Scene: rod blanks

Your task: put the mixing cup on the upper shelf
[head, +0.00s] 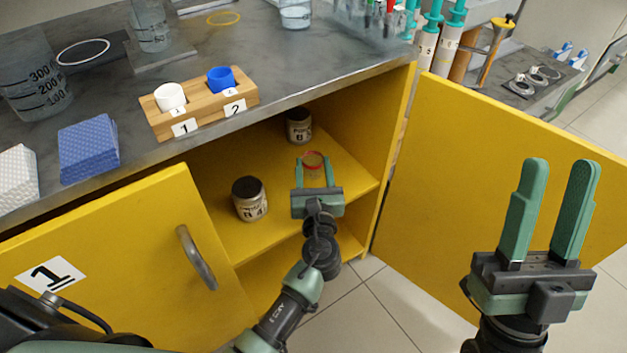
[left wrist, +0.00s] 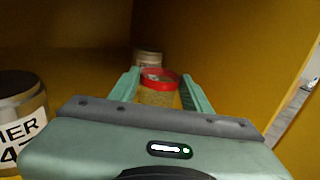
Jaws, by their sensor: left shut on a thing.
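The mixing cup (head: 313,162) is a small translucent cup with a red rim. It is inside the yellow cabinet, above or on the upper shelf (head: 281,210); I cannot tell whether its base touches. My left gripper (head: 315,174) reaches into the cabinet and is shut on the cup. In the left wrist view the cup (left wrist: 158,92) stands upright between the two green fingers. My right gripper (head: 553,190) is open and empty, in front of the open right door.
One labelled jar (head: 249,199) stands on the shelf left of my left gripper, another jar (head: 299,126) further back. The left door (head: 130,260) has a handle; the right door (head: 480,190) stands open. The counter above holds a wooden block (head: 205,112) with a white and a blue cup.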

